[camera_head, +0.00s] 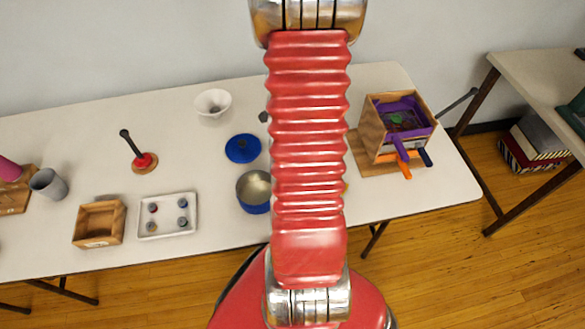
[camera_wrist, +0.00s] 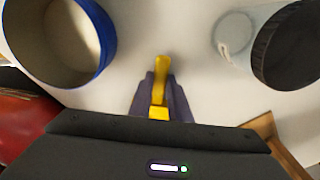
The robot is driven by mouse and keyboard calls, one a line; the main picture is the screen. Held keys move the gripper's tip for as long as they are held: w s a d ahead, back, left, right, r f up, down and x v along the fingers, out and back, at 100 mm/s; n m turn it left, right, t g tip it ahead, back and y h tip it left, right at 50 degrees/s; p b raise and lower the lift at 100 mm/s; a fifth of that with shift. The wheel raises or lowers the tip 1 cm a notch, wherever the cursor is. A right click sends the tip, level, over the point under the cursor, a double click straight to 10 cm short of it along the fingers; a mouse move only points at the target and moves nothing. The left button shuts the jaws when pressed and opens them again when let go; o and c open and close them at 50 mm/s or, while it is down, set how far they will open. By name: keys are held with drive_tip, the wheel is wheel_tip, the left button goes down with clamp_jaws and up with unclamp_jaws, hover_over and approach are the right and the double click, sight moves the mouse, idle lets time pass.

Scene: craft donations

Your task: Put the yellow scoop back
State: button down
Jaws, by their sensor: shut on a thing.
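In the wrist view, my gripper (camera_wrist: 160,108) is shut on the yellow scoop (camera_wrist: 162,70). Its yellow handle sticks out beyond the dark fingers over the white table, and the rest of the scoop is hidden. In the head view my red arm hides the gripper; only a small yellow bit shows at the arm's right edge. A wooden box (camera_head: 373,131) with a purple bin (camera_head: 413,104) stands at the right end of the table, on a wooden board (camera_head: 363,152). Purple, orange (camera_head: 405,169) and dark blue (camera_head: 425,157) handles stick out at its front.
A blue pot (camera_head: 256,207) stands left of my arm, also close at left in the wrist view (camera_wrist: 103,42). A dark-lidded jar (camera_wrist: 290,45) is close at right there. A blue lid (camera_head: 242,148), white bowl (camera_head: 213,102) and tray (camera_head: 166,233) lie further left.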

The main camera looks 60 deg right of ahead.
drive_tip(key=c, duration=1.7)
unclamp_jaws()
drive_tip(key=shift+o, duration=0.2)
wheel_tip(320, 180, up, 12)
drive_tip(key=shift+w, duration=0.25)
